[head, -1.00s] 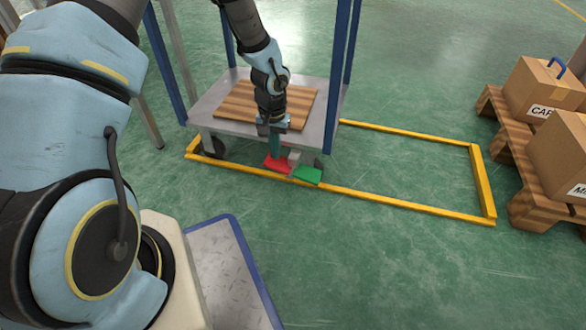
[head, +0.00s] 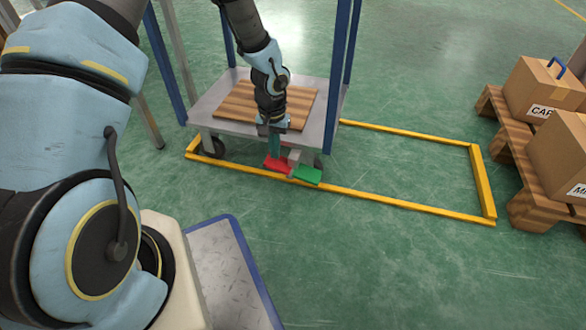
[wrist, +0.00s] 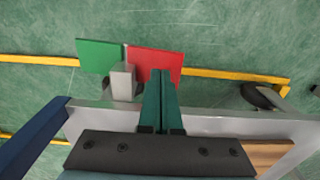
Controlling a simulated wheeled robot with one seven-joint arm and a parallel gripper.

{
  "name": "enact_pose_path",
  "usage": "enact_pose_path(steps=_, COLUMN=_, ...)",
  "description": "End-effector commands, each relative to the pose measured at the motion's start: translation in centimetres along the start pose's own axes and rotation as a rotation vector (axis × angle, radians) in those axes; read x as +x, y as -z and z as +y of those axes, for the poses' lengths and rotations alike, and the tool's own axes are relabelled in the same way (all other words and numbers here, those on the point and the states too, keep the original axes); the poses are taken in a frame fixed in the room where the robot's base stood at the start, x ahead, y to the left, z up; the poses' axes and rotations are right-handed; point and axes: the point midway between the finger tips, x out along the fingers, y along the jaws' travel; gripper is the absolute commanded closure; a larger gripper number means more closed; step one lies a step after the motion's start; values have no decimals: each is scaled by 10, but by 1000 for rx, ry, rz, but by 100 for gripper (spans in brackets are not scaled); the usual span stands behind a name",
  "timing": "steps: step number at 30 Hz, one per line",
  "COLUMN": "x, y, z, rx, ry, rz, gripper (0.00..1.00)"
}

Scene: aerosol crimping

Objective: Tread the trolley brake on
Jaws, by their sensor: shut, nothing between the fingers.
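The trolley (head: 203,111) has a grey deck, blue posts and dark wheels. At its front edge sits a pedal pair on a grey bracket: a red pedal (head: 278,164) on the left and a green pedal (head: 307,175) on the right. In the wrist view the red pedal (wrist: 157,62) is right of the green pedal (wrist: 98,56). My gripper (head: 275,152) is shut and empty, pointing down. Its teal fingers (wrist: 162,76) overlap the red pedal; whether they touch it I cannot tell. The red pedal looks slightly lower, and the green one slightly raised.
A wooden board (head: 235,104) lies on the trolley deck. A yellow floor frame (head: 405,203) surrounds the trolley's base and extends right. Pallets (head: 520,150) with cardboard boxes (head: 548,84) stand at the far right. The green floor between is clear.

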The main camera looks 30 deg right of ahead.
Motion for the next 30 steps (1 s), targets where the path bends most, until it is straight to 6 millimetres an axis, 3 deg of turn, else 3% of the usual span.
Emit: enact_pose_path(steps=30, x=25, y=0, z=1, rx=1, ry=-1, rz=0, gripper=100)
